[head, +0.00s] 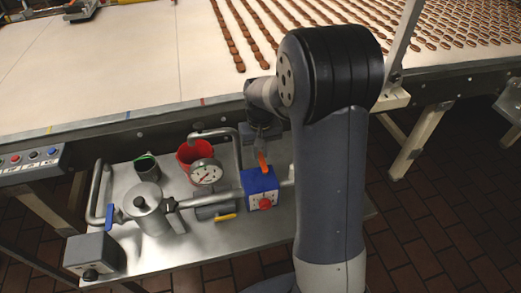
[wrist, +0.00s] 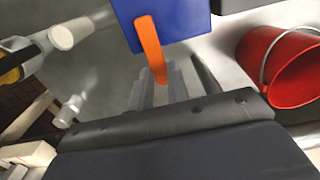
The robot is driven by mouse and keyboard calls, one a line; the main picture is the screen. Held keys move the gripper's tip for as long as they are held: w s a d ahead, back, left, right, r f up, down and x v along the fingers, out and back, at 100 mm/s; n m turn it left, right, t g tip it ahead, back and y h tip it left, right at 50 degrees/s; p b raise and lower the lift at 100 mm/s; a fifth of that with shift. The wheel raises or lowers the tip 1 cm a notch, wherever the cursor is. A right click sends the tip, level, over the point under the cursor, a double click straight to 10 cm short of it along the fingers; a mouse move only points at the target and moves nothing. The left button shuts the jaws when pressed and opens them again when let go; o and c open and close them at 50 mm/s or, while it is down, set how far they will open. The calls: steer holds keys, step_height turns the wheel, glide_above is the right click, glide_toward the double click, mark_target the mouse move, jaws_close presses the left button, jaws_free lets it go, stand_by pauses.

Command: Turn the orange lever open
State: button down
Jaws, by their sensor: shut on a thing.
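The orange lever (wrist: 150,45) sticks out from a blue valve box (wrist: 190,15) at the top of the wrist view. In the head view the lever (head: 263,161) stands above the blue box (head: 260,188), which has a red knob on its front. My gripper (wrist: 162,80) is shut on the lever's end, with its fingers on both sides of it. In the head view my gripper (head: 260,146) is partly hidden by my arm.
A red bucket (wrist: 285,65) is beside the valve, also in the head view (head: 187,152). A gauge (head: 206,173), pipes and a steel pot (head: 150,212) crowd the metal table (head: 190,250). A conveyor (head: 130,80) with rows of biscuits runs behind.

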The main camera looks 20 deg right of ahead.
steer(key=shift+d, duration=0.1)
steer(key=s+d+m+b, duration=0.1)
steer(key=s+d+m, duration=0.3)
steer(key=m, duration=1.2)
steer(key=shift+s+d+m, duration=0.15)
steer(key=shift+d+m, duration=0.2)
steer(key=shift+m, duration=0.05)
stand_by(0.5)
steer(key=c, duration=1.4)
jaws_free()
steer(key=shift+o, duration=0.2)
step_height(320, 180, up, 11)
